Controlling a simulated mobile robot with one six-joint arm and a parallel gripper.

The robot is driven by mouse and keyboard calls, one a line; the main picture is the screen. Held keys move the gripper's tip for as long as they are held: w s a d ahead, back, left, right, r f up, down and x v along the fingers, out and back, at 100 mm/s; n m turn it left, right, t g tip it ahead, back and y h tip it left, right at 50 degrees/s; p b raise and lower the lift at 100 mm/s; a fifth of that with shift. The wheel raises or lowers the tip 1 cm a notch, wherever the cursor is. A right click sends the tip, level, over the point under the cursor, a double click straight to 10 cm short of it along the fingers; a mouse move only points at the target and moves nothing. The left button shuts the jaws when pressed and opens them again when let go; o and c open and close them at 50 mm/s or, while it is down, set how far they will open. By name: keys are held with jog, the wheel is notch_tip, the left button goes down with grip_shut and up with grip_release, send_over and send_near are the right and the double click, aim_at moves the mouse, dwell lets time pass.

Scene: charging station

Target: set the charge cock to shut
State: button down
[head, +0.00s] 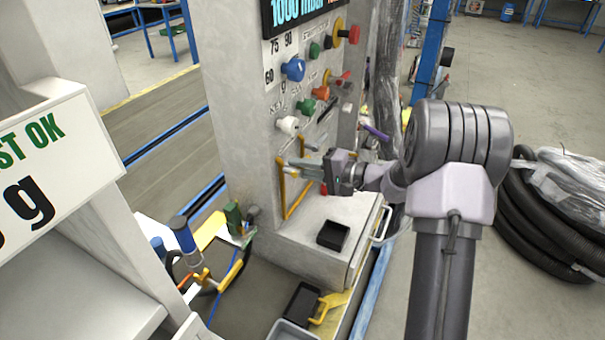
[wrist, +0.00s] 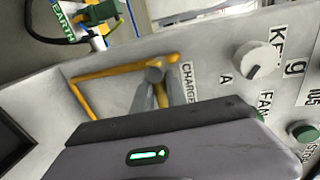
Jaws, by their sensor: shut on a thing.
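In the head view my gripper (head: 291,169) reaches left to the lower panel face, in front of the yellow outline (head: 281,188). The fingers cover most of the cock there, so I cannot tell its handle's exact angle.
A white knob (head: 287,125), a blue knob (head: 293,69) and several red and green buttons sit above on the column. A ledge with a black tray (head: 333,235) lies below. Black hoses (head: 540,220) lie on the floor at right.

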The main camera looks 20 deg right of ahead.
jog(key=shift+s+a+f, duration=0.15)
jog(key=shift+a+f, duration=0.1)
dwell(0.3)
jog(key=c, duration=1.3)
grip_release()
jog(key=shift+c, duration=0.2)
jog(key=shift+r, duration=0.1)
jog(key=shift+s+d+r, duration=0.1)
jog(key=shift+s+d, duration=0.1)
jog(key=p+v, duration=0.4)
jog(key=v, duration=1.3)
jog(key=shift+p, duration=0.35)
jog(key=shift+w+d, duration=0.1)
jog(key=shift+w, duration=0.05)
